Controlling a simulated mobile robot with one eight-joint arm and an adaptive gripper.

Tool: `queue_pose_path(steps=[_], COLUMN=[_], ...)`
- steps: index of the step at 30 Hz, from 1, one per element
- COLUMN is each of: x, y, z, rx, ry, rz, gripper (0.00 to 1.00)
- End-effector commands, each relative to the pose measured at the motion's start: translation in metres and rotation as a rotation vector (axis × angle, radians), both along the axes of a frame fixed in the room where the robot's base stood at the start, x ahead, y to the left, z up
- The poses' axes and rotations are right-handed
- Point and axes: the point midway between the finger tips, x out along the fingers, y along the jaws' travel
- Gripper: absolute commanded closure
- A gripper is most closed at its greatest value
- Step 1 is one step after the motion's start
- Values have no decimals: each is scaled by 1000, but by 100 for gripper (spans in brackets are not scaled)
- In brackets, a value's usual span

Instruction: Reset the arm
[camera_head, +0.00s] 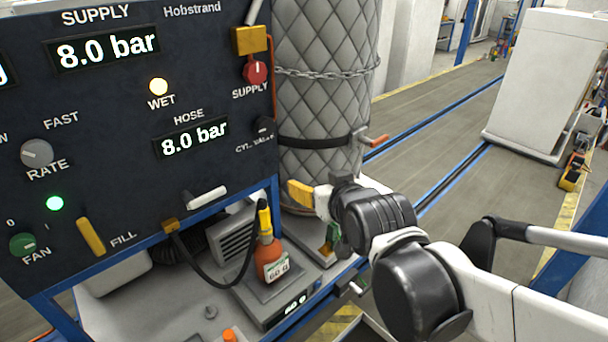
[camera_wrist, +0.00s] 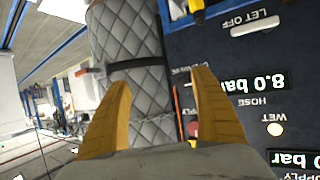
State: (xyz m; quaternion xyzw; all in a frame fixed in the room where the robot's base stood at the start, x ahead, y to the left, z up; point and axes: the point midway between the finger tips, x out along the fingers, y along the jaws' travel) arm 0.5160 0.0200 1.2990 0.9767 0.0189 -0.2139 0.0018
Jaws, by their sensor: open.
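My arm reaches in from the right in the head view. My gripper (camera_head: 302,195) is in front of the quilted grey cylinder (camera_head: 325,90), to the right of the dark control panel (camera_head: 110,140). One yellow finger shows clearly there; the other is hard to make out. In the wrist view, the two yellow fingers of my gripper (camera_wrist: 162,77) stand wide apart with nothing between them. The quilted cylinder (camera_wrist: 130,50) lies beyond them, and the panel (camera_wrist: 225,50) shows upside down at the right.
A small orange bottle (camera_head: 271,262) with a hose stands on a scale (camera_head: 287,302) below the panel. A white hose lever (camera_head: 207,197) sticks out from the panel. A chain (camera_head: 330,72) and a dark strap circle the cylinder. A white cabinet (camera_head: 545,85) stands at the back right; the floor between is clear.

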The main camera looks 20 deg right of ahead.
Motion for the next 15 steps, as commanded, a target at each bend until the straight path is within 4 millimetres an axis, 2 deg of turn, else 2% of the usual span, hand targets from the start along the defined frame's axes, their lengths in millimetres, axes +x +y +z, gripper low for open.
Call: queue_pose_path(steps=[4, 7, 8, 11, 12, 15], x=[-1, -11, -17, -47, -62, -99], y=[0, -2, -3, -9, -11, -15], z=[-1, -22, -33, -83, -104, -151], rx=[0, -2, -3, -7, -8, -12], ry=[3, 41, 65, 174, 225, 345], rz=[0, -3, -5, -14, -18, -25], gripper=[26, 26, 26, 26, 26, 26])
